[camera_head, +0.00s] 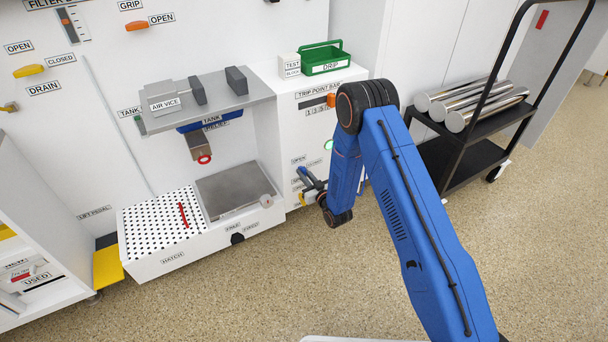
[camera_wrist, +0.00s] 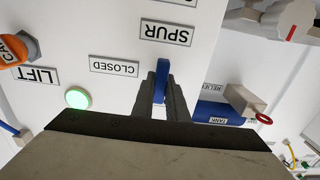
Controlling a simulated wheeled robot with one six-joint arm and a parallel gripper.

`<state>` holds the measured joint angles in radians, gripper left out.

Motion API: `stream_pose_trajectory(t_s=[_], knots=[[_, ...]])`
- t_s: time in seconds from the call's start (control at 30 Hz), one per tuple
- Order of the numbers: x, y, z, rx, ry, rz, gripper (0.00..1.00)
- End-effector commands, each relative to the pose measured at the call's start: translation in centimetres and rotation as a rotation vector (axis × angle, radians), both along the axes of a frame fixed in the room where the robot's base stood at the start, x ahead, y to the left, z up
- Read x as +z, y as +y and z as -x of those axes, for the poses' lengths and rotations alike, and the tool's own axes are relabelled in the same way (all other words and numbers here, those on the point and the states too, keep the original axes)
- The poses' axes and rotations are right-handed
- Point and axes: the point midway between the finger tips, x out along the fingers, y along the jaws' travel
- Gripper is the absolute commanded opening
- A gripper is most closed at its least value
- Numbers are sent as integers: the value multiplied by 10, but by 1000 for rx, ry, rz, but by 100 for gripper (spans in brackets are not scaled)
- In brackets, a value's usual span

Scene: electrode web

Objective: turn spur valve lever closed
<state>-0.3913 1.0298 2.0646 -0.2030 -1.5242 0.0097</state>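The spur valve lever (camera_wrist: 162,72) is a thin blue handle in the wrist view, between the two dark fingers of my gripper (camera_wrist: 161,95). The fingers press close on both sides of it. The picture is upside down. The SPUR label (camera_wrist: 165,32) is just above the lever, and the CLOSED label (camera_wrist: 114,66) is to its left, apart from it. The lever's pivot is hidden by the gripper. In the head view, my gripper (camera_head: 311,187) is at the front of the white cabinet, beside its small labels; the lever is too small there to tell its angle.
A green lit button (camera_head: 328,144) is on the cabinet above my gripper; it also shows in the wrist view (camera_wrist: 78,98). A black cart (camera_head: 480,150) with metal rolls stands right. The front floor is clear.

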Motion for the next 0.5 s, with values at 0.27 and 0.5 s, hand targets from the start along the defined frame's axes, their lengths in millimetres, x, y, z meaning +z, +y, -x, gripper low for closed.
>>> stream_pose_trajectory(t_s=[0.27, 0.5], knots=[[0, 0, 0, 0, 3, -5, 0], [0, -1, 0, 0, 42, -64, 0]])
